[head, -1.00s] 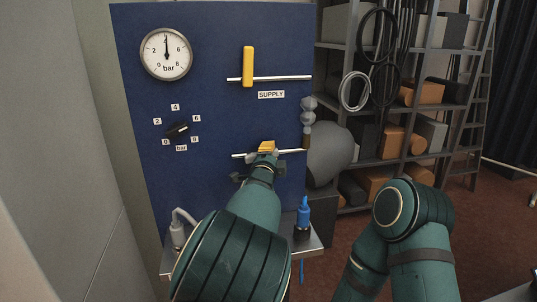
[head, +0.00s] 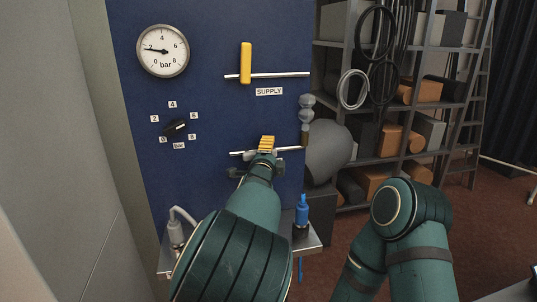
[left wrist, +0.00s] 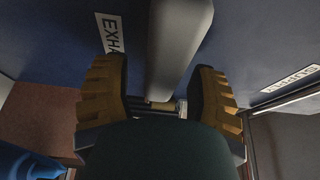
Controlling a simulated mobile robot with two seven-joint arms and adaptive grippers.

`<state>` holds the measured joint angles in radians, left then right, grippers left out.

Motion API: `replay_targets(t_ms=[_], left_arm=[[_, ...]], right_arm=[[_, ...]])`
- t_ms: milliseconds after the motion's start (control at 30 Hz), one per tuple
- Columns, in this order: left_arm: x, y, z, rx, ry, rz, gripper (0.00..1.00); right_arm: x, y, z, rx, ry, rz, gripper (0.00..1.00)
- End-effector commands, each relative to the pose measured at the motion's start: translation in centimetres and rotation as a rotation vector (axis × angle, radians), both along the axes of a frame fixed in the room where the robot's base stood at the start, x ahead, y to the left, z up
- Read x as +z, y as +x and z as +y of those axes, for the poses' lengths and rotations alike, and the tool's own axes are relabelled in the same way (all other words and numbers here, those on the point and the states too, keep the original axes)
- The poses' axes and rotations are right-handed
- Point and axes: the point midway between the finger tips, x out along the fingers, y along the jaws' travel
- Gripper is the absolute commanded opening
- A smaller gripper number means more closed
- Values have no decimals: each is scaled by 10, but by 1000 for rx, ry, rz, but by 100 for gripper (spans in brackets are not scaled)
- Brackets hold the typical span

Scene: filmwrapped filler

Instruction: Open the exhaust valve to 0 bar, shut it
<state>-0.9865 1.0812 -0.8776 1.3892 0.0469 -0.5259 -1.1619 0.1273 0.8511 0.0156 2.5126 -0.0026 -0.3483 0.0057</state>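The pressure gauge (head: 163,50) is at the upper left of the blue panel; its needle points left, at about 2 bar. My left gripper (head: 265,145) is at the lower pipe (head: 288,149). My right gripper is out of view.
The yellow supply handle (head: 246,63) stands upright on the upper pipe, above the SUPPLY label (head: 269,91). A black knob (head: 176,127) sits in a ring of bar numbers. A shelf (head: 330,113) below holds a blue-topped item (head: 301,211); racks stand at right.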

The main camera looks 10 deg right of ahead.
Motion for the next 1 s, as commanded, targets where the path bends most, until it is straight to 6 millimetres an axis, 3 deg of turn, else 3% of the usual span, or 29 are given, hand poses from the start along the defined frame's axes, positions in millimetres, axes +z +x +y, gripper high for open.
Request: replay_targets(t_ms=[367,1000], left_arm=[[-1,-6,2,1,0,2,57],[-1,-97,35,-1,-2,2,57]], right_arm=[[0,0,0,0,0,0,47],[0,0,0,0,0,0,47]])
